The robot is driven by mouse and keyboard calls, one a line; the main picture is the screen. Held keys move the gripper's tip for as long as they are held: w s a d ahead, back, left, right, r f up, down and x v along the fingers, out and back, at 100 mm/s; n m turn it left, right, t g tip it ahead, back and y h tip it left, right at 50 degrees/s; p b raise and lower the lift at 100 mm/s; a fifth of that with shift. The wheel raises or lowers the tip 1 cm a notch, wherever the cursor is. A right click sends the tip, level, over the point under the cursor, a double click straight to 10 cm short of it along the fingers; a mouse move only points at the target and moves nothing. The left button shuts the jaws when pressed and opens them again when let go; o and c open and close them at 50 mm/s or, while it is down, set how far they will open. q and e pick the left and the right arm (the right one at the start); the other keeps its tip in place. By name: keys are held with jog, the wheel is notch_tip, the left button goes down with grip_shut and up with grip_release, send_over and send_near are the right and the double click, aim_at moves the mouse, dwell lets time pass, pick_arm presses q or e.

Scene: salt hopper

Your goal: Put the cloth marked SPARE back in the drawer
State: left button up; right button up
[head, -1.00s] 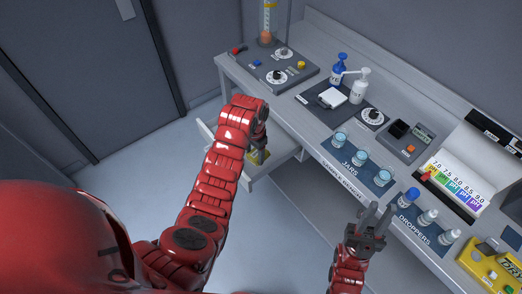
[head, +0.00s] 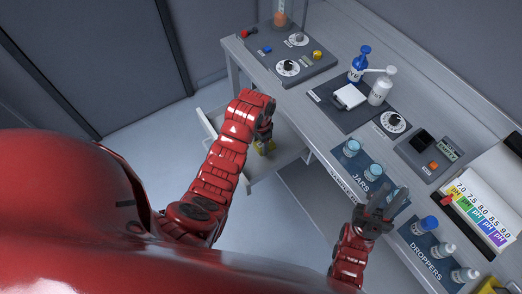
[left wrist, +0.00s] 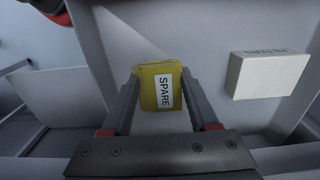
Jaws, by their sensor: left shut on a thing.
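The yellow cloth (left wrist: 161,87) carries a white label reading SPARE, upright between the fingers of my left gripper (left wrist: 160,95) in the left wrist view. That gripper is shut on it. I cannot tell whether the cloth touches the drawer floor. My right gripper (head: 377,204) is open and empty, in front of the jars at the bench edge.
A white box (left wrist: 268,74) with unreadable lettering lies inside the drawer, right of the cloth. On the bench stand jars (head: 352,148), droppers (head: 443,250), a blue-capped bottle (head: 360,63), a white pump bottle (head: 380,90) and a control panel (head: 290,55).

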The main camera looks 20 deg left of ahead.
aim_at(260, 146)
pick_arm(q)
jog(key=shift+f+p, duration=0.65)
jog(key=shift+f, duration=1.15)
jog(key=shift+f, duration=0.15)
jog(key=shift+f, duration=0.15)
jog(key=o, duration=1.3)
